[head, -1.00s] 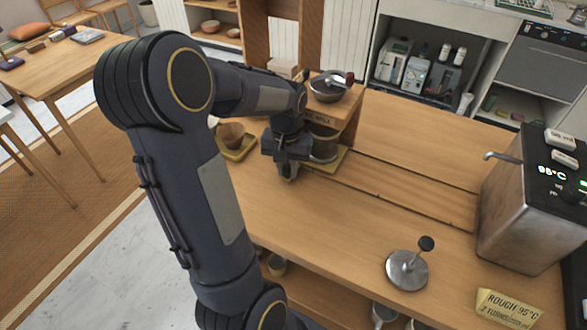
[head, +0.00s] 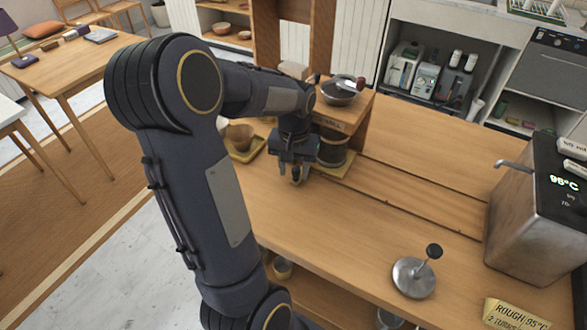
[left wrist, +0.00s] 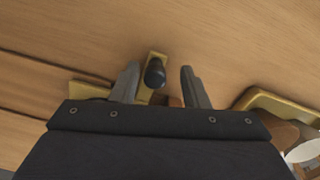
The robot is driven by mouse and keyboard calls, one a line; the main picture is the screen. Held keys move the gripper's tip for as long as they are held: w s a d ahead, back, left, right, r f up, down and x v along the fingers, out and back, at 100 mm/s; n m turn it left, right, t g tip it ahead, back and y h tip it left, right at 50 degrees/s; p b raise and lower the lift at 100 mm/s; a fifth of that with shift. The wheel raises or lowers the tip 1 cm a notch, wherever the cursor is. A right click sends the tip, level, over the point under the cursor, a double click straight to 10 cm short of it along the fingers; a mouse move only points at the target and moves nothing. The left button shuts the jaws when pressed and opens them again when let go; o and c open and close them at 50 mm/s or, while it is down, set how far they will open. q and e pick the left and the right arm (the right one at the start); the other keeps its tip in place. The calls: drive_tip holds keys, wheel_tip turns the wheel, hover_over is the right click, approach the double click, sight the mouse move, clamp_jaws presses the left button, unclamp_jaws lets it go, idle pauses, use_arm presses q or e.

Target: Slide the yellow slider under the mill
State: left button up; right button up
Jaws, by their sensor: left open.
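The mill (head: 332,124) is a wooden stand on the counter, with a dark bowl-shaped top and a dark round container in its lower opening. A yellow plate (head: 342,168) shows at its foot. In the left wrist view, a narrow yellow slider (left wrist: 156,56) with a dark round knob (left wrist: 155,74) shows between my left gripper's fingers (left wrist: 163,84). The fingers are open, one on each side of the knob, with a gap on the right; contact on the left is unclear. In the head view, my left gripper (head: 297,177) points down just left of the mill. My right gripper is not in view.
A yellow tray (head: 253,152) with a brown bowl (head: 240,137) lies left of the mill. A steel boiler (head: 535,215) is at the right. The counter (head: 350,215) before the mill is clear.

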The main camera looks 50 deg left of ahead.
use_arm(q)
wheel_tip(320, 180, up, 7)
drive_tip(key=shift+r, duration=0.15)
idle(0.6)
